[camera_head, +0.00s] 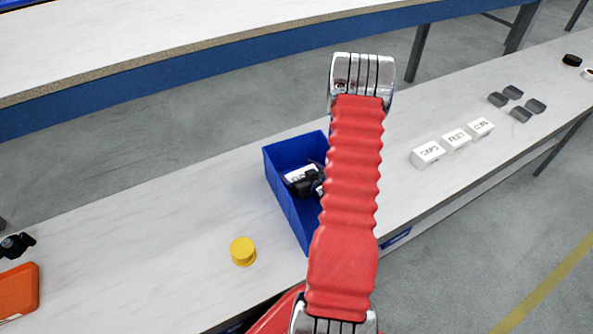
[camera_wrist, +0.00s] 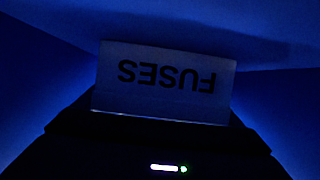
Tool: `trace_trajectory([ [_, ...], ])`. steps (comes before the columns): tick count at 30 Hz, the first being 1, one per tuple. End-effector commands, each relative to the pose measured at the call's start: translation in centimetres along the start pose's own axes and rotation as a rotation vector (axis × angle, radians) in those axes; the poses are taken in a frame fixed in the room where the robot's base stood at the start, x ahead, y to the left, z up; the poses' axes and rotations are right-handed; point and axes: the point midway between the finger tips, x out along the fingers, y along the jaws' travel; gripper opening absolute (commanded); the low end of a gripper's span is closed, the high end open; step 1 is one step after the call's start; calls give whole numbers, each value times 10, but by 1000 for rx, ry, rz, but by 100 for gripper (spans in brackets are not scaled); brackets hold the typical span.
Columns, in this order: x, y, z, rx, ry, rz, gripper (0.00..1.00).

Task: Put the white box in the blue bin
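The blue bin (camera_head: 291,212) stands on the near bench in the middle of the head view, partly hidden behind my red arm. A white box (camera_head: 300,173) is inside the bin, beside my dark gripper (camera_head: 316,183). In the wrist view the white box (camera_wrist: 166,82) shows close up, with the word FUSES upside down, and dark blue bin walls (camera_wrist: 285,100) surround it. The dark gripper body fills the bottom of that view, right against the box. The fingertips are hidden in shadow, so their hold on the box is unclear.
Three white labelled boxes (camera_head: 456,140) stand in a row to the right. Several grey pieces (camera_head: 521,114) and a black round item (camera_head: 571,60) lie farther right. A yellow round item (camera_head: 243,251) and an orange case (camera_head: 18,291) are at left. Bare bench lies left of the bin.

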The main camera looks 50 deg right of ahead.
Motion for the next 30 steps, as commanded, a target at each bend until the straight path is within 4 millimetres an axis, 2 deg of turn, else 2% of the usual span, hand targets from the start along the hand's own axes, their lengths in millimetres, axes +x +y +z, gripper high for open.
trace_trajectory([
  [5, 0, 0, 0, 0, 0, 0, 100],
  [15, -2, 0, -2, 0, 0, 1, 100],
  [20, -19, 1, -2, 1, 0, 1, 100],
  [30, -67, 1, -2, 1, 0, 2, 100],
])
